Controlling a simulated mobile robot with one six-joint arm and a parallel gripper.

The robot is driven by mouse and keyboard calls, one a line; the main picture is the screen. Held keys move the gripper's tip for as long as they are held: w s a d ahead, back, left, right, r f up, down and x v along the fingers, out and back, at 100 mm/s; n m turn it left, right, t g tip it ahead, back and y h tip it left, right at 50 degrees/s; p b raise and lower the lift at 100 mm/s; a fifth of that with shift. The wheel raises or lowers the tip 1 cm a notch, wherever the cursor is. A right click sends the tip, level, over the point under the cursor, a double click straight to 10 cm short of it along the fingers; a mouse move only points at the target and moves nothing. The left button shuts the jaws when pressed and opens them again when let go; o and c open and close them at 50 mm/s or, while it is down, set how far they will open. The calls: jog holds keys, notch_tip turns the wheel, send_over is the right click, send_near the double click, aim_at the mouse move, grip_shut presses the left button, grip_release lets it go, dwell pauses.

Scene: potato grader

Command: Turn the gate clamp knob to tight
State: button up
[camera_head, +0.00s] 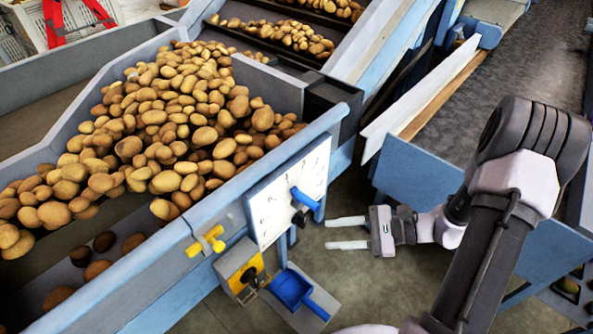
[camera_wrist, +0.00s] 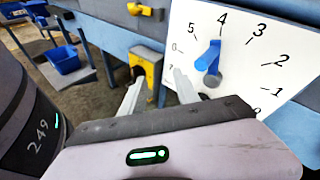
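A white dial plate (camera_head: 272,205) with numbers is fixed to the blue side of the potato hopper. A blue lever (camera_head: 305,199) sits on it with a dark knob (camera_head: 299,218) at one end; I take this for the gate clamp knob. In the wrist view the blue lever (camera_wrist: 208,57) points near 4, and the knob (camera_wrist: 212,81) is at its lower end. I cannot tell how tight the knob is. My gripper (camera_head: 328,233) is open and empty, right of the dial and apart from it. In the wrist view my gripper (camera_wrist: 157,73) is left of the knob.
A yellow handle (camera_head: 206,242) sticks out left of the dial. A yellow-fronted box (camera_head: 244,276) and a blue scoop or tray (camera_head: 292,289) are below. The hopper (camera_head: 284,88) holds many potatoes. A conveyor (camera_head: 440,130) stands at the right. Floor shows between.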

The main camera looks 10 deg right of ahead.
jog(key=s+d+f+m+t+h+p, duration=0.1)
jog(key=d+f+m+t+h, duration=0.15)
jog(key=f+m+t, duration=0.3)
jog(key=d+f+m+t+h, duration=0.1)
jog(key=d+f+m+t, duration=0.35)
jog(key=f, duration=0.25)
jog(key=b, duration=0.3)
send_near(305, 219)
jog(key=shift+m, duration=0.4)
jog(key=x, duration=0.8)
jog(key=shift+w+a, duration=0.2)
jog(key=shift+w, duration=0.1)
grip_shut()
